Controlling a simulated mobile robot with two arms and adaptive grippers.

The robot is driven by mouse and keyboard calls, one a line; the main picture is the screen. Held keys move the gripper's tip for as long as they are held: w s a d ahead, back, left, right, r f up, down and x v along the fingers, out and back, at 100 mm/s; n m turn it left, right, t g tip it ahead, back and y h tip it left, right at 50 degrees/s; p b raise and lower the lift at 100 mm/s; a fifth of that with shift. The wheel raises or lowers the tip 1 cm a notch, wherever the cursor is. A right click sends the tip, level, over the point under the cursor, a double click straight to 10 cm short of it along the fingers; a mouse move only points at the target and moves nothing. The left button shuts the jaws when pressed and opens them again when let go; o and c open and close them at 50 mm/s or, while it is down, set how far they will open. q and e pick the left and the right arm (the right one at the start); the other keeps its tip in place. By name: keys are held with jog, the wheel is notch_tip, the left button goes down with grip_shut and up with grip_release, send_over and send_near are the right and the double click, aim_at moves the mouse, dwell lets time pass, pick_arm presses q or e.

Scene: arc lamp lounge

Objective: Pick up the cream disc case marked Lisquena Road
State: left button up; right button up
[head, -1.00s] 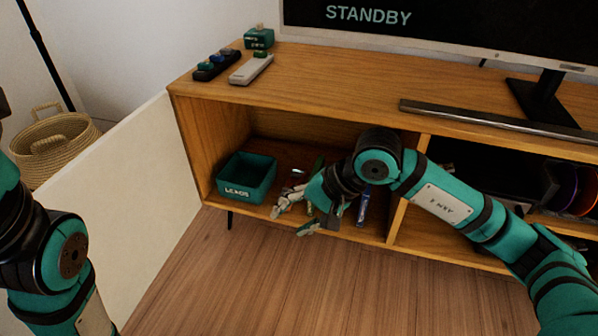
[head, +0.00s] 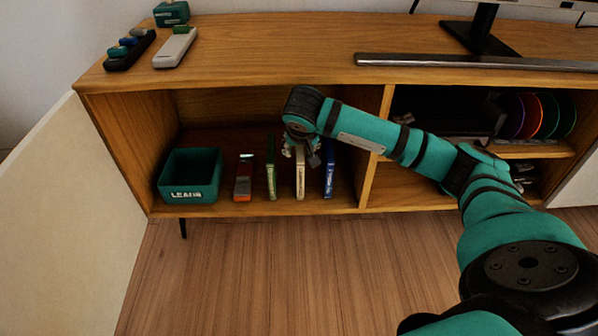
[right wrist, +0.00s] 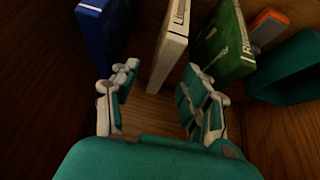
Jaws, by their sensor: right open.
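The cream disc case (head: 300,175) stands upright in the left bay of the wooden cabinet, between a green case (head: 270,170) and a blue case (head: 329,170). In the right wrist view the cream case (right wrist: 168,45) stands ahead, between the lines of my fingers. My right gripper (right wrist: 158,103) is open and empty, with a finger on each side and the case just beyond the tips. In the head view my right gripper (head: 302,150) covers the upper part of the cream case. My left gripper is out of view.
A teal bin marked LEADS (head: 190,195) is at the bay's left. A wooden divider (head: 376,150) bounds the right. A cream panel (head: 60,200) stands open at left.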

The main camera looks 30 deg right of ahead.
aim_at(300, 149)
jog(key=b+x, duration=0.4)
jog(key=shift+s+a+f, duration=0.1)
jog(key=shift+a, duration=0.05)
jog(key=shift+w+f+b, duration=0.4)
jog(key=shift+b, duration=0.1)
jog(key=shift+d+r, duration=0.1)
jog(key=shift+d, duration=0.15)
grip_shut()
